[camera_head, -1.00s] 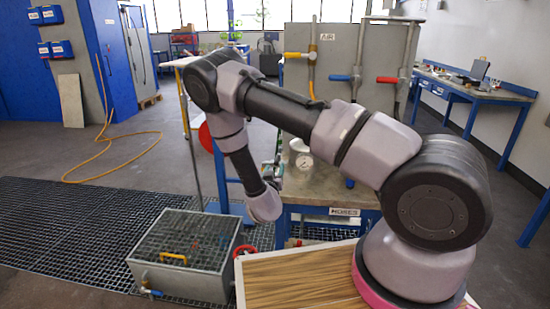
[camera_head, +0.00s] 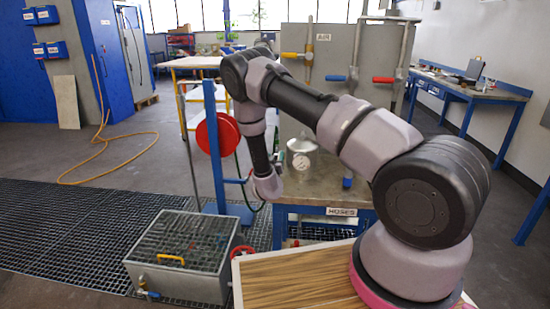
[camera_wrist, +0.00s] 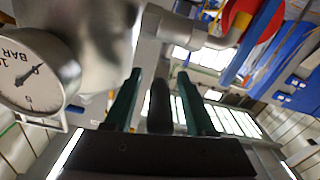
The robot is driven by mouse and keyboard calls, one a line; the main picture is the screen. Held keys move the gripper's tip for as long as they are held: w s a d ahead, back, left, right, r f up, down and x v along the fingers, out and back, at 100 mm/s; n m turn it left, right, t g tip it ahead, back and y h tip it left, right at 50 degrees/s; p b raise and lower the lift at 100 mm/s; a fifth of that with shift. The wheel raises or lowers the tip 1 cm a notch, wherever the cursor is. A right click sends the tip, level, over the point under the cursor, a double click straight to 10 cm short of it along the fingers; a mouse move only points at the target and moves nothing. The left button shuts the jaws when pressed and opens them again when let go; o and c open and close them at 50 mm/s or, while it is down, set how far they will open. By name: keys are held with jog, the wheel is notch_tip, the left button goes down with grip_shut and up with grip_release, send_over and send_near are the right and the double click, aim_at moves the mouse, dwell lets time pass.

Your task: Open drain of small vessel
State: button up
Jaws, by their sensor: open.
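The small vessel (camera_head: 302,156) is a silver metal pot with a round white gauge on its front. It stands on the metal-topped bench, just right of my wrist in the head view. In the wrist view the vessel body (camera_wrist: 95,30) fills the upper left, with its BAR gauge (camera_wrist: 30,72) at the left edge. My gripper (camera_wrist: 160,85) is open, its two dark green fingers apart. A dark rounded bar (camera_wrist: 160,108) shows between them; I cannot tell whether it is the drain handle. Metal pipework (camera_wrist: 165,35) lies just beyond the fingertips. The head view hides the fingers behind my arm.
The bench (camera_head: 325,180) has a HOSES label on its front. A red hose reel (camera_head: 217,135) on a blue post stands left of my arm. A grated metal box (camera_head: 180,255) is on the floor. A panel with several coloured valve handles (camera_head: 335,78) stands behind the bench.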

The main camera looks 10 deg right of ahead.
grip_shut()
dwell(1.3)
